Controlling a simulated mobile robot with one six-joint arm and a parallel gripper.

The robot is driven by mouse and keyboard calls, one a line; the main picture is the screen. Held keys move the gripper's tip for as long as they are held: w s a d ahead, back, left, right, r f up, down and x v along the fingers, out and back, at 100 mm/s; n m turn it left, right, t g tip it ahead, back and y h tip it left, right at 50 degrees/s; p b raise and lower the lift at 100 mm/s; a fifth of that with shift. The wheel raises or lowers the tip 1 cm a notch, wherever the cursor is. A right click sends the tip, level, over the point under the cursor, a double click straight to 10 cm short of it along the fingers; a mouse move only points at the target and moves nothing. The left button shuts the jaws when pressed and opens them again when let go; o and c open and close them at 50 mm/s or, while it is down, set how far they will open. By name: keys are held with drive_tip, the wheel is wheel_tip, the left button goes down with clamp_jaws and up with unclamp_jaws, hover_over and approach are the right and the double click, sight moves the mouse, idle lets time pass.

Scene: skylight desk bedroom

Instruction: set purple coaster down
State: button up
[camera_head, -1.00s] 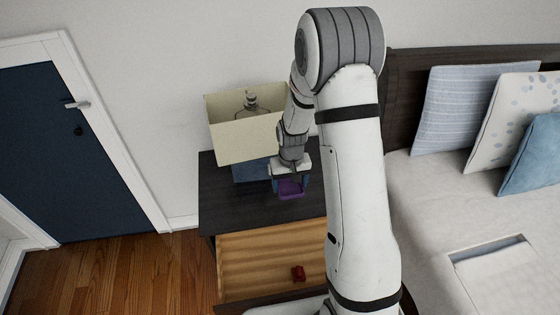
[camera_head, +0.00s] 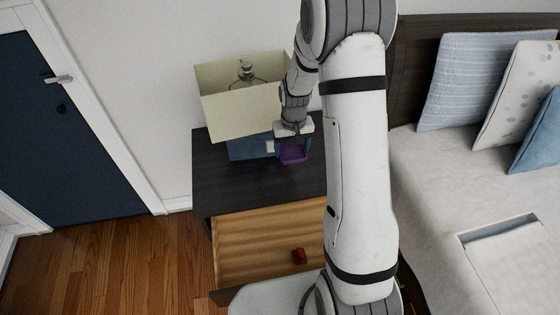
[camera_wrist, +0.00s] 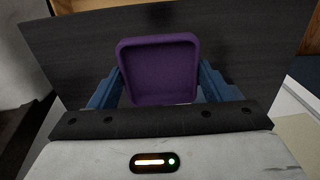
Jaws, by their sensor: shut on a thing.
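The purple coaster (camera_head: 292,154) is a square, shallow tray shape with a raised rim. It is held in my gripper (camera_head: 293,146) over the dark nightstand top (camera_head: 240,189). In the wrist view the coaster (camera_wrist: 160,68) sits between the two blue fingers of my gripper (camera_wrist: 162,92), which are shut on its sides. The dark nightstand top (camera_wrist: 85,50) shows behind it. I cannot tell whether the coaster touches the top.
A lamp with a cream shade (camera_head: 240,105) and blue base (camera_head: 248,147) stands close left of my gripper. The bed (camera_head: 450,180) is at right. The nightstand's front left is bare.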

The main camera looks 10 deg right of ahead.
drive_tip(key=b, duration=1.6)
hover_over(312, 176)
drive_tip(key=a, duration=0.2)
wheel_tip(312, 176, down, 8)
drive_tip(key=d+b, duration=0.2)
drive_tip(key=b, duration=0.1)
wheel_tip(312, 176, down, 10)
drive_tip(key=shift+f+b, duration=0.1)
drive_tip(key=shift+b, duration=0.65)
drive_tip(key=shift+f, duration=0.1)
drive_tip(key=o, duration=1)
